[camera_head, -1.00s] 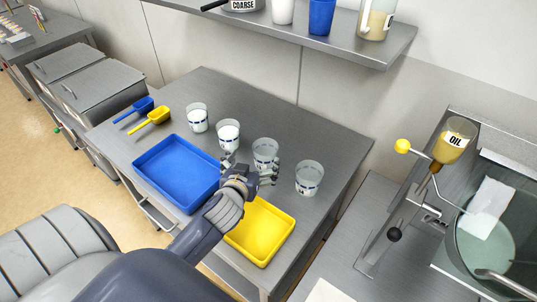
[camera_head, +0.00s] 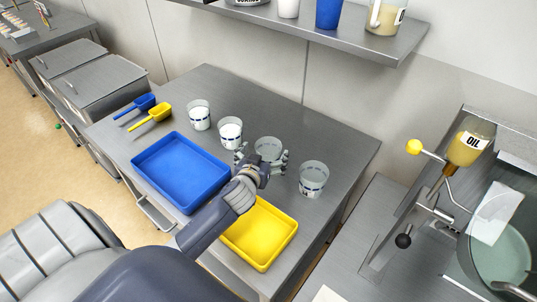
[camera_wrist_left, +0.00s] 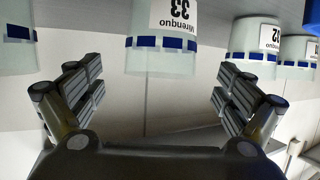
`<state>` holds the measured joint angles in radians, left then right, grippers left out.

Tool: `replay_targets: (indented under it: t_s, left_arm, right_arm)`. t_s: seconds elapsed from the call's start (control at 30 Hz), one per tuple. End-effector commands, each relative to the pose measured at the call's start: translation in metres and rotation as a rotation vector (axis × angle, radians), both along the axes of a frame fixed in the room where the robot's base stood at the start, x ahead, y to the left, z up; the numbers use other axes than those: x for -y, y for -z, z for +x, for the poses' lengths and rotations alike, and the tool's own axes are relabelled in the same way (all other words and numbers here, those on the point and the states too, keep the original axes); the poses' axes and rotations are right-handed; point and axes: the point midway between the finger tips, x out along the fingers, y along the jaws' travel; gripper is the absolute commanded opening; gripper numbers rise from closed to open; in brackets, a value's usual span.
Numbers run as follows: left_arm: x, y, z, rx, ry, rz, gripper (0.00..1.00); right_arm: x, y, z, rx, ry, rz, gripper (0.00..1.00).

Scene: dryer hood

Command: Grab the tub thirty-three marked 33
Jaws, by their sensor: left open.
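The tub marked 33 (camera_wrist_left: 160,42) is pale and see-through, with a white label and blue band, and shows upside down in the left wrist view. In the head view I take it to be the tub (camera_head: 268,146) at my left gripper (camera_head: 262,160), on the steel table. My left gripper (camera_wrist_left: 155,95) is open, with a finger on each side in front of the tub. The fingers look apart from it, and nothing is gripped. The hand hides part of the tub's lower side in the head view. My right gripper is not in view.
Other tubs stand left (camera_head: 230,131) and right (camera_head: 313,178) of it. A blue tray (camera_head: 180,170) and a yellow tray (camera_head: 262,236) lie in front. Two scoops (camera_head: 150,113) lie at the far left. A shelf (camera_head: 345,42) overhangs behind; an oil dispenser (camera_head: 468,145) stands right.

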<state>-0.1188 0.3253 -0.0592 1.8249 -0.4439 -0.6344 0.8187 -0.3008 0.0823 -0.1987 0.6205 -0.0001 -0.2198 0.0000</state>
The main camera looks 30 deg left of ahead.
Motion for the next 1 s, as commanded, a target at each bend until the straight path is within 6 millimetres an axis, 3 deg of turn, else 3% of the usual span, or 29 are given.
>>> replay_targets:
  t_s: [0.3, 0.7, 0.9, 1.0]
  left_arm:
    - [-0.012, 0.006, 0.035, 0.0, -0.001, 0.001, 0.95]
    - [-0.014, 0.011, 0.043, 0.0, 0.001, 0.001, 0.95]
    - [-0.014, 0.011, 0.043, 0.0, 0.001, 0.001, 0.52]
    - [-0.014, 0.011, 0.043, -0.001, 0.001, 0.0, 0.49]
  right_arm:
    - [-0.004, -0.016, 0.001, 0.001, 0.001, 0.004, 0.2]
    - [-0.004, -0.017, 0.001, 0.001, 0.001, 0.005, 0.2]
    - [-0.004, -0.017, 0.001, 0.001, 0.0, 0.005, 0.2]
    - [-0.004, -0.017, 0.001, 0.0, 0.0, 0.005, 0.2]
